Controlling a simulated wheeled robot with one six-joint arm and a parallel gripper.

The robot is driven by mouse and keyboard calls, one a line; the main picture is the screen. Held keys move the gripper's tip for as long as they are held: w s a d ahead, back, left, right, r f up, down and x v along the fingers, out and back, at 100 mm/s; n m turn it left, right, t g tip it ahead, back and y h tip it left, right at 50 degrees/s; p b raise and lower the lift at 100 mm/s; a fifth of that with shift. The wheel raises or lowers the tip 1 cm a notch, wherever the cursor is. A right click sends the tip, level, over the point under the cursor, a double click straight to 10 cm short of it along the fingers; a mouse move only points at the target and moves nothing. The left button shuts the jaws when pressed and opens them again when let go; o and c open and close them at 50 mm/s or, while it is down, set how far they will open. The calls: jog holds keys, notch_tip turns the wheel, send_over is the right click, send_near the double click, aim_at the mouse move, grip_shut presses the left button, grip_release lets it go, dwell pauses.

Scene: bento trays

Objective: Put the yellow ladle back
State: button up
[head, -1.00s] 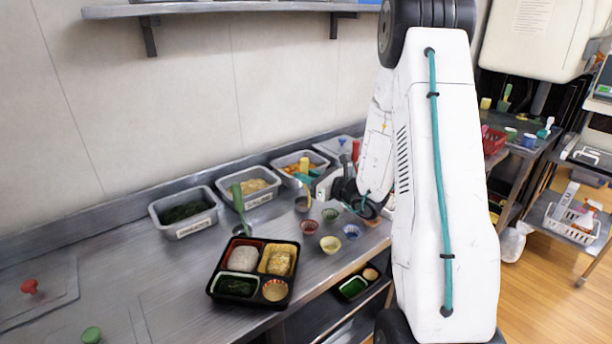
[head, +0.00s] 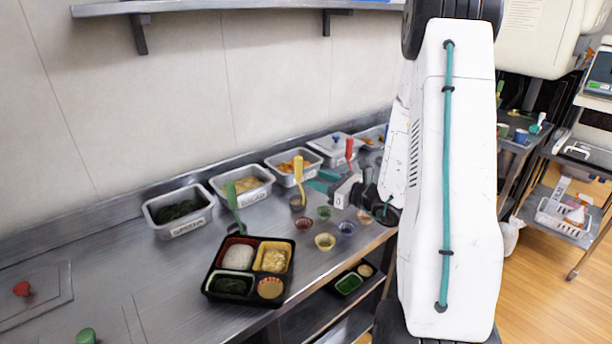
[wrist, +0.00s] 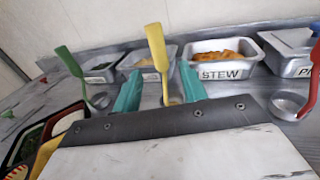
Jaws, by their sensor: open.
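The yellow ladle (head: 298,171) stands upright on the counter in front of the container of orange food, its cup at the bottom. In the wrist view its yellow handle (wrist: 157,52) rises between my two teal fingertips, with its lower end partly hidden. My gripper (head: 322,181) is open and just to the right of the ladle in the head view; its fingers also show in the wrist view (wrist: 160,92). I see no finger closed on the handle. The stew container (wrist: 221,71) is behind it, to the right in the wrist view.
A green ladle (head: 233,200) and a red ladle (head: 349,152) stand on either side. A black bento tray (head: 205,283) with filled compartments lies at front left. Small bowls, including a yellow one (head: 325,241), stand below my gripper. More food containers (head: 180,228) line the wall.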

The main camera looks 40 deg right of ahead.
jog(key=v, duration=0.4)
jog(key=s+a+r+n+g+y, duration=0.35)
jog(key=a+n, duration=0.25)
jog(key=a, duration=0.2)
jog(key=s+a+r+n+g+y, duration=0.25)
jog(key=a+n+g, duration=0.25)
jog(key=a, duration=0.3)
jog(key=s+a+r+n+g+y, duration=0.2)
jog(key=a+r+n+g, duration=0.2)
jog(key=a+n, duration=0.25)
jog(key=s+a+r+n+g+h, duration=0.1)
jog(key=s+a+n+g+h, duration=0.4)
jog(key=s+n, duration=0.3)
jog(key=s+d+r+n+t+h, duration=0.1)
jog(key=s+d+r+n+h, duration=0.2)
jog(key=s+n+h, duration=0.4)
jog(key=shift+s+d+r+t+h, duration=0.35)
jog(key=shift+s+d+h, duration=0.25)
jog(key=shift+d, duration=0.25)
